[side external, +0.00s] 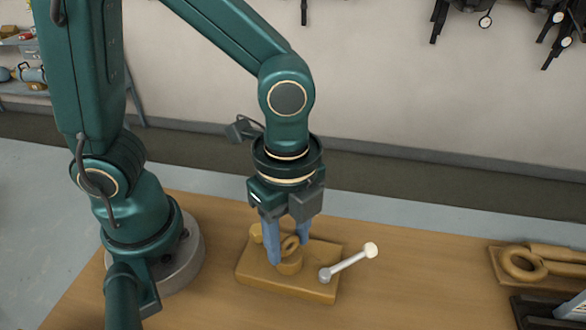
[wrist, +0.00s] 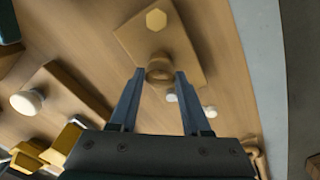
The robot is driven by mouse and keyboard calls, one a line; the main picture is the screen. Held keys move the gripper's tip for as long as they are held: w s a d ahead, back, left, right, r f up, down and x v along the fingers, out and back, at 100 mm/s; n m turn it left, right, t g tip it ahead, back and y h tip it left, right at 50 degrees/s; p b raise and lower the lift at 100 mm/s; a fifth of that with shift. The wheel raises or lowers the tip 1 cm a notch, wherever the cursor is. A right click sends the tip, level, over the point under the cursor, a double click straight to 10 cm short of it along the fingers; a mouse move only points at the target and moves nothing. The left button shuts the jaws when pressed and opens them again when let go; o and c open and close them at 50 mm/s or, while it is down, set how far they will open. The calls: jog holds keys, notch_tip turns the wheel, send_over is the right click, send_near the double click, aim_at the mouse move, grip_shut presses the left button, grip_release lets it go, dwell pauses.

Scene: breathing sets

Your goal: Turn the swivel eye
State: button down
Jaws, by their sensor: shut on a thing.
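The swivel eye (side external: 290,246) is a tan ring on a short round stub, standing on a tan block (side external: 316,257). My gripper (side external: 288,250) points down, with one blue finger on each side of the eye, and is shut on it. The fingers partly cover the eye. In the wrist view, the eye (wrist: 159,70) sits between the fingertips of my gripper (wrist: 160,75), and the block (wrist: 185,47) lies beneath it.
A silver lever with a pale tip (side external: 370,250) sticks out from the right end. Another tan board with a ring (side external: 522,264) and a dark tray (side external: 548,310) lie at the right. Bare tabletop lies between.

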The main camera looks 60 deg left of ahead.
jog(key=n, duration=0.6)
jog(key=shift+n, duration=0.3)
jog(key=n, duration=1.2)
jog(key=shift+n, duration=0.4)
jog(key=n, duration=1.1)
jog(key=shift+n, duration=0.3)
jog(key=n, duration=0.4)
jog(key=shift+n, duration=0.3)
jog(key=n, duration=0.5)
jog(key=shift+n, duration=2.4)
jog(key=shift+a, duration=0.1)
